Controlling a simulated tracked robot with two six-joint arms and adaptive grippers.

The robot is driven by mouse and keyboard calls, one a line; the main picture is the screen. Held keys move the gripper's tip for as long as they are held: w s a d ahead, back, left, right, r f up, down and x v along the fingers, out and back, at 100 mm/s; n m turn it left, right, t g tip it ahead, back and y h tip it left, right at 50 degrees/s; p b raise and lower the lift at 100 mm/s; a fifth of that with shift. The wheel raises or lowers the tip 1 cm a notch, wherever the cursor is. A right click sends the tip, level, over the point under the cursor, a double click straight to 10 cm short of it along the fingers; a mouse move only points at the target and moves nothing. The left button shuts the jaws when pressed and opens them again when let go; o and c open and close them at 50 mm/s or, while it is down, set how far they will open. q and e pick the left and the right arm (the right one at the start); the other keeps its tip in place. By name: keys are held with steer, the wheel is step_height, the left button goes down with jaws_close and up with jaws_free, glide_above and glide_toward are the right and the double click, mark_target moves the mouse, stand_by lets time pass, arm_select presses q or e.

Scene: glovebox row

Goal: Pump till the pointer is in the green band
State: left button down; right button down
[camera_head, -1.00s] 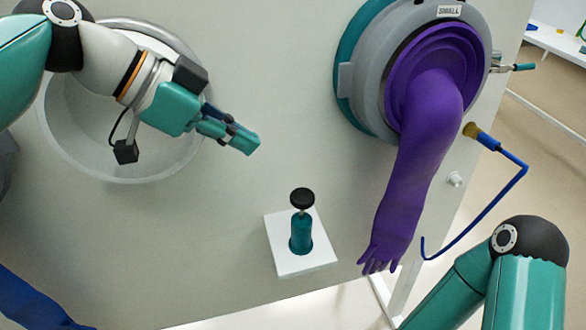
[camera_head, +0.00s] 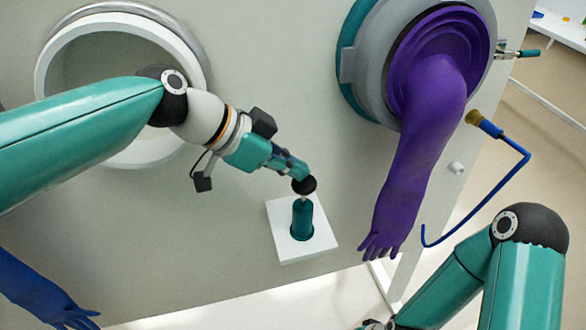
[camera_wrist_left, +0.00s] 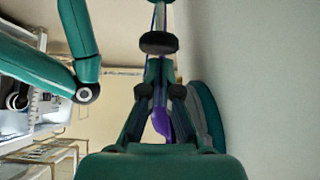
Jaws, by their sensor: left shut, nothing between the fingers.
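The hand pump (camera_head: 302,220) is a teal cylinder standing out from a white square plate (camera_head: 285,247) on the grey panel. Its round black knob (camera_head: 304,187) is on a thin rod, with a short length of rod showing. My left gripper (camera_head: 300,172) is shut and empty, its fingertips right at the knob. In the left wrist view the knob (camera_wrist_left: 160,43) is just beyond the fingertips (camera_wrist_left: 160,66); I cannot tell if they touch. My right arm (camera_head: 440,290) is at the lower right, its gripper out of frame. No gauge or pointer can be made out.
A purple glove (camera_head: 425,140) hangs from a port right of the pump. A blue bent rod (camera_head: 490,190) is further right. A round open port (camera_head: 60,70) is behind my left arm, and a blue glove (camera_head: 40,295) hangs at the lower left.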

mark_target(294, 189)
arm_select(q)
steer(key=shift+f, duration=0.5)
step_height(294, 189, down, 5)
steer(key=b, duration=0.5)
steer(key=shift+s+r, duration=0.1)
